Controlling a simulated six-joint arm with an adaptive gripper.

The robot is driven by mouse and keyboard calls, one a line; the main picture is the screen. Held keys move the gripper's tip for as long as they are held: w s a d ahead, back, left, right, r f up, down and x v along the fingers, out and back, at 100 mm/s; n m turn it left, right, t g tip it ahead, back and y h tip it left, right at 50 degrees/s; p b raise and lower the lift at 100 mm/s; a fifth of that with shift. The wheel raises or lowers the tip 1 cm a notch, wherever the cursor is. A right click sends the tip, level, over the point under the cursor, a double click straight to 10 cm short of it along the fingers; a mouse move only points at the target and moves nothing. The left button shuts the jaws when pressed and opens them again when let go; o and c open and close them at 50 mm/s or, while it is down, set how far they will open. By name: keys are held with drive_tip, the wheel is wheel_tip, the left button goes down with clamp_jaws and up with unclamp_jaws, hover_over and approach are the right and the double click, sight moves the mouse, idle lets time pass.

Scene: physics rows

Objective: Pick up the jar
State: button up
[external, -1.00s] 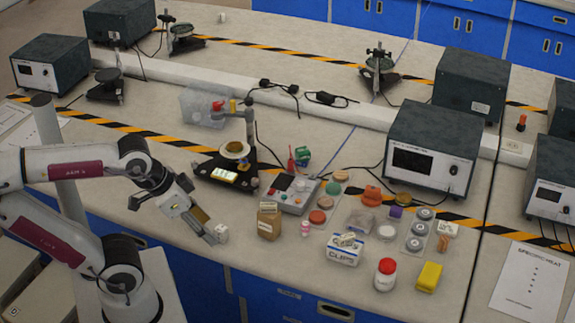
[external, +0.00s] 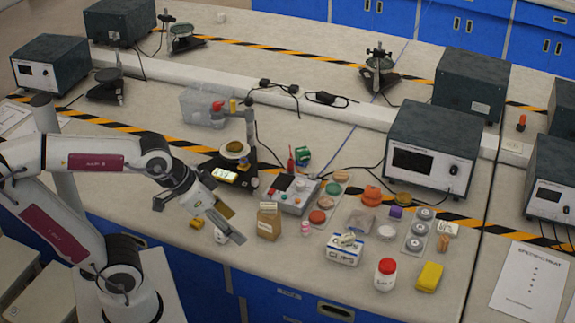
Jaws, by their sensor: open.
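A white jar with a red lid (external: 385,274) stands upright near the front edge of the bench, right of the middle. It is in plain view, with nothing touching it. My gripper (external: 232,223) is open and appears empty. It is well to the left of the jar, above the front part of the bench and just left of a brown paper-like packet (external: 268,222). From this angle I cannot tell its exact height above the bench.
A clips box (external: 345,249) stands left of the jar, and a yellow block (external: 429,277) lies to its right. A grey control box (external: 292,194) and several small items lie behind. A small white object (external: 220,236) and a yellow one (external: 197,223) are near my gripper.

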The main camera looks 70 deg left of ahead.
drive_tip(key=w+d+f+t+h, duration=0.1)
drive_tip(key=w+d, duration=0.2)
drive_tip(key=w, duration=0.5)
drive_tip(key=w+d+f+t, duration=0.1)
drive_tip(key=w+d+t, duration=0.1)
drive_tip(key=w, duration=0.7)
drive_tip(key=n+t+y, duration=0.3)
drive_tip(key=t, duration=0.2)
hover_over(378, 274)
drive_tip(key=s, duration=0.3)
wheel_tip(378, 274, down, 15)
drive_tip(key=f, duration=0.2)
drive_tip(key=s+f+t+y, duration=0.1)
drive_tip(key=f, duration=0.2)
drive_tip(key=d+f+t+y, duration=0.1)
drive_tip(key=f, duration=0.2)
drive_tip(key=shift+s, duration=0.2)
drive_tip(key=shift+s+f+m+t, duration=0.3)
drive_tip(key=shift+s+f+t, duration=0.1)
drive_tip(key=shift+t, duration=0.1)
drive_tip(key=shift+w+a, duration=0.25)
drive_tip(key=shift+w, duration=1.05)
drive_tip(key=shift+w, duration=0.1)
